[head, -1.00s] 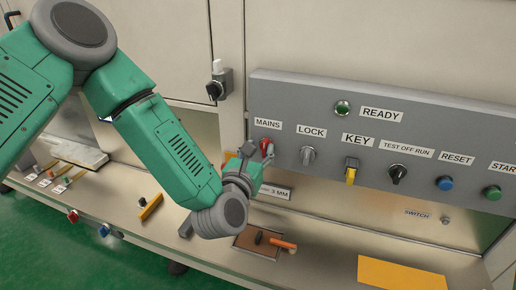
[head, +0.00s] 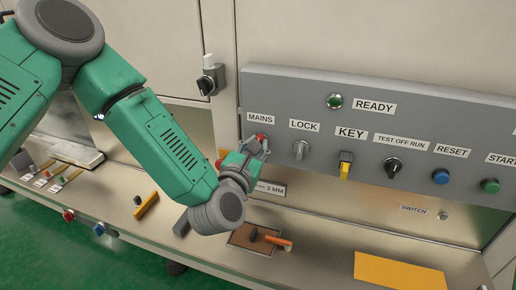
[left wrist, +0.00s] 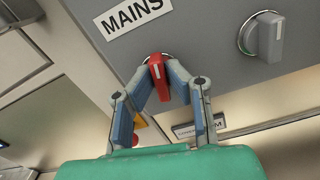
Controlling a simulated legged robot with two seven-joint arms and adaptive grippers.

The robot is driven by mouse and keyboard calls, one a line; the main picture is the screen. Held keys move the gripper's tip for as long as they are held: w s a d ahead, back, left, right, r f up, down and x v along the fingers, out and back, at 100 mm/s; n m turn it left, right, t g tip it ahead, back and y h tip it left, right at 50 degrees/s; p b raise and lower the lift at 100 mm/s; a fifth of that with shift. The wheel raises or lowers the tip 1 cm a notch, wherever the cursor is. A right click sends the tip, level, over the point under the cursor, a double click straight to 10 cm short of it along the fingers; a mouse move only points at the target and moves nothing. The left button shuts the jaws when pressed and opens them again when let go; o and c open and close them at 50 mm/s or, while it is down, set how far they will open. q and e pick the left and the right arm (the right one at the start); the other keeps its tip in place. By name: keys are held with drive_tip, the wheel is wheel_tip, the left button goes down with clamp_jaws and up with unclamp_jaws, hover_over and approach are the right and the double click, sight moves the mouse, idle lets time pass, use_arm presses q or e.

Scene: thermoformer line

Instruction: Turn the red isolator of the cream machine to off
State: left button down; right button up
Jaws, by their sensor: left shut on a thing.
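The red isolator (left wrist: 160,78) is a red knob with a pale line on its face, under the MAINS label (left wrist: 133,12) on the cream machine's grey panel. In the wrist view its pale line runs nearly upright in the picture. My left gripper (left wrist: 159,84) is shut on it, one finger on each side. In the head view my left gripper (head: 257,146) partly hides the isolator (head: 262,137), of which a little red shows. My right gripper is not in view.
The grey LOCK knob (head: 301,149) is close on the right, then the yellow KEY switch (head: 345,168) and the black test knob (head: 392,167). A red button (head: 219,163) is left of my gripper. An orange-handled tool (head: 278,240) lies on the ledge below.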

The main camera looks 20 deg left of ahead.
use_arm(q)
drive_tip(key=shift+s+d+f+m+b, duration=0.15)
drive_tip(key=shift+m+b, duration=0.6)
drive_tip(key=shift+m, duration=1.85)
drive_tip(key=shift+f+m+b, duration=0.3)
drive_tip(key=shift+m+b, duration=0.45)
drive_tip(key=shift+m, duration=1.85)
drive_tip(key=shift+s+d+f+m+b, duration=0.15)
drive_tip(key=shift+m+b, duration=0.6)
drive_tip(key=shift+m, duration=1.85)
drive_tip(key=shift+w+a, duration=0.1)
drive_tip(key=c, duration=1.6)
unclamp_jaws()
drive_tip(key=shift+r, duration=0.15)
